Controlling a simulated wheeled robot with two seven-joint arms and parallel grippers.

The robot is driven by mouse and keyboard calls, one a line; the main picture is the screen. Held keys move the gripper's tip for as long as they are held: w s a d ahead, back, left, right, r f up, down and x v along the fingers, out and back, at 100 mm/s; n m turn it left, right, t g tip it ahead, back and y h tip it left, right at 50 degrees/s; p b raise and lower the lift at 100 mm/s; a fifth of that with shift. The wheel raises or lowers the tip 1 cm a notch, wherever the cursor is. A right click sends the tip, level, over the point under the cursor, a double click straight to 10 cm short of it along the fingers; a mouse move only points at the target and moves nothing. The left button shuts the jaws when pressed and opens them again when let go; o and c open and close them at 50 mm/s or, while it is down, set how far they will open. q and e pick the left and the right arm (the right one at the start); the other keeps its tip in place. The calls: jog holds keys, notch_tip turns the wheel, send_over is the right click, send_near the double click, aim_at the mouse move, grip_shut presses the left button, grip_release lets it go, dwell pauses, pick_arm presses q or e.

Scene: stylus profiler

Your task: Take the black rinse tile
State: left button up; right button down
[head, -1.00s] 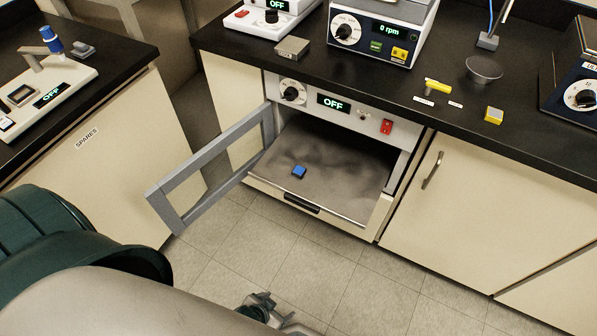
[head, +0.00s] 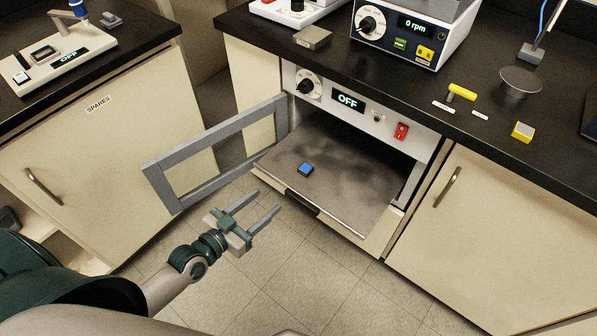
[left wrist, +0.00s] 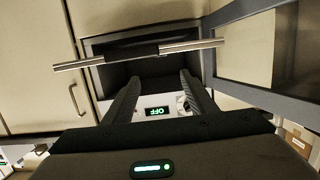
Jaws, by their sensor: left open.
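I cannot make out a black tile in these views. A small blue block (head: 305,168) lies on the grey shelf (head: 345,195) pulled out of the open oven. My left gripper (head: 269,201) is open and empty. It is in front of the shelf's near left edge, apart from the block, below the open door. In the left wrist view its two fingers (left wrist: 158,82) point toward the oven front, which appears upside down. My right gripper is not in view.
The oven's grey door frame (head: 215,160) stands open to the left, close to my left gripper. On the black bench are a grey block (head: 313,38), a yellow-and-grey block (head: 522,132) and a yellow handle (head: 461,92). A clear floor (head: 290,270) lies before the oven.

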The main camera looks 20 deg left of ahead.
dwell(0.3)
pick_arm(q)
send_near(304, 169)
jog(key=x, duration=0.2)
jog(key=shift+w+d, duration=0.25)
jog(key=shift+d, duration=0.05)
jog(key=shift+w, duration=0.1)
dwell(0.3)
jog(key=shift+x, duration=2.55)
jog(key=shift+a+f, duration=0.1)
jog(key=c, duration=1.1)
